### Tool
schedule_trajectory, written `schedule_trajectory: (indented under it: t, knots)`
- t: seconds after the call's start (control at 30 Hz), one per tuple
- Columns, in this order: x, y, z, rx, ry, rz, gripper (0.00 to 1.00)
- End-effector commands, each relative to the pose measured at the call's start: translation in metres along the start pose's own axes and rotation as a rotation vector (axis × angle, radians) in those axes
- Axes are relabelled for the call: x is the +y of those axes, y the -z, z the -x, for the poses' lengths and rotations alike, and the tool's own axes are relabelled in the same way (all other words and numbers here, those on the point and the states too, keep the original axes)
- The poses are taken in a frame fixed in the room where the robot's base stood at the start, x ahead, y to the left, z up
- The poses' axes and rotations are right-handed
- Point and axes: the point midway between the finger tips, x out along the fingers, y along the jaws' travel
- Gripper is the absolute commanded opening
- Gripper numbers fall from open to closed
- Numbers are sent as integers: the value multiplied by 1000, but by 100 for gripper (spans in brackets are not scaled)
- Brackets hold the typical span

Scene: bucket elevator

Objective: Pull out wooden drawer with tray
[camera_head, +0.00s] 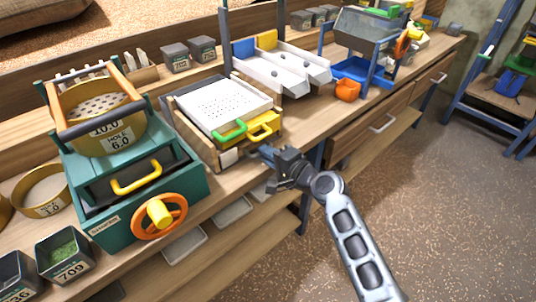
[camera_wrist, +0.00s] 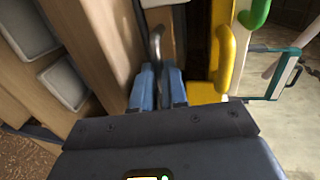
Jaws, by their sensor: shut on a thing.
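My gripper (camera_head: 264,151) is at the front of the wooden sieve unit (camera_head: 214,149), just below its yellow handle (camera_head: 264,126). In the wrist view my gripper (camera_wrist: 160,88) has its two blue fingers shut on a grey metal handle (camera_wrist: 156,45). The handle stands in front of a wooden face, the wooden drawer front (camera_wrist: 165,25), which is mostly hidden. The white perforated tray (camera_head: 220,106) lies on top of the unit, with a green handle (camera_head: 230,131) at its front. The metal handle is hidden in the head view.
A teal machine (camera_head: 110,195) with an orange wheel (camera_head: 160,216) stands at left. White chutes (camera_head: 285,70) and a blue bin (camera_head: 360,70) stand to the right. Grey trays (camera_head: 184,243) lie on the shelf below the bench. The floor (camera_head: 430,190) in front is clear.

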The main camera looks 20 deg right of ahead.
Motion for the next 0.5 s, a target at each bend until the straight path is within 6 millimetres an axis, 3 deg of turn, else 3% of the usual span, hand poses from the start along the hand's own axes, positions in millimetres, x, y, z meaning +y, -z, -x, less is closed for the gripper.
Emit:
schedule_trajectory:
  t: [0.33,0.5]
  knots:
    - [2,0,3,1,-2,-1,0]
    - [9,1,30,3,-3,-3,0]
